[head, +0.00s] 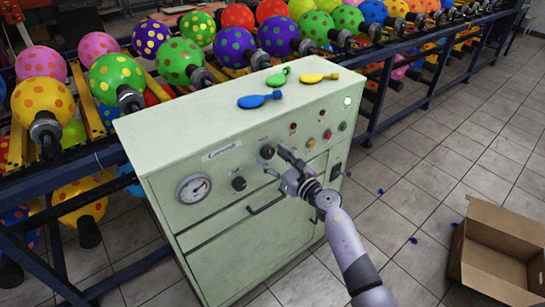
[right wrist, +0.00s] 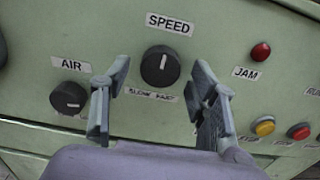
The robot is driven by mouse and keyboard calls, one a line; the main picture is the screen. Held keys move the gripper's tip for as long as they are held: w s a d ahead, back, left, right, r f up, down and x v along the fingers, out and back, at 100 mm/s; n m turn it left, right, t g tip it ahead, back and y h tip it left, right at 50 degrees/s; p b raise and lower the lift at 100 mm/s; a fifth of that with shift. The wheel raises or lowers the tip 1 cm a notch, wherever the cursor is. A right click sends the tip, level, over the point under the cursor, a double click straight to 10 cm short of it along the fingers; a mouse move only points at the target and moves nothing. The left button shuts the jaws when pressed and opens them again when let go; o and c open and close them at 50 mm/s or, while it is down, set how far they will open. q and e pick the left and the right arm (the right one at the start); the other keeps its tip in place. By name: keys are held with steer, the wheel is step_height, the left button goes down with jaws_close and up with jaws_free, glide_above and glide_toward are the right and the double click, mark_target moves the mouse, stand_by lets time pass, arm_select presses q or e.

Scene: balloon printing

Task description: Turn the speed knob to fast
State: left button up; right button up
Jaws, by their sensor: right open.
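The black round speed knob (right wrist: 160,66) sits under a "SPEED" label (right wrist: 170,24) on the pale green panel in the right wrist view. Its white pointer mark is near the top. A small label (right wrist: 151,94) below it appears to read slow and fast. The knob also shows in the head view (head: 267,151). My right gripper (right wrist: 160,80) is open, with one finger on each side of the knob and a visible gap to both. In the head view my right gripper (head: 279,162) is in front of the panel. My left gripper is not in view.
The air knob (right wrist: 68,97) is left of the speed knob. A red jam light (right wrist: 261,51) and coloured buttons are on the right. The cabinet (head: 235,118) has a gauge (head: 194,188) and flat balloons on top. An open cardboard box (head: 495,255) stands on the floor.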

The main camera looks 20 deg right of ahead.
steer(key=shift+w+a, duration=0.1)
steer(key=shift+w, duration=0.1)
steer(key=shift+c, duration=0.4)
steer(key=c, duration=1.1)
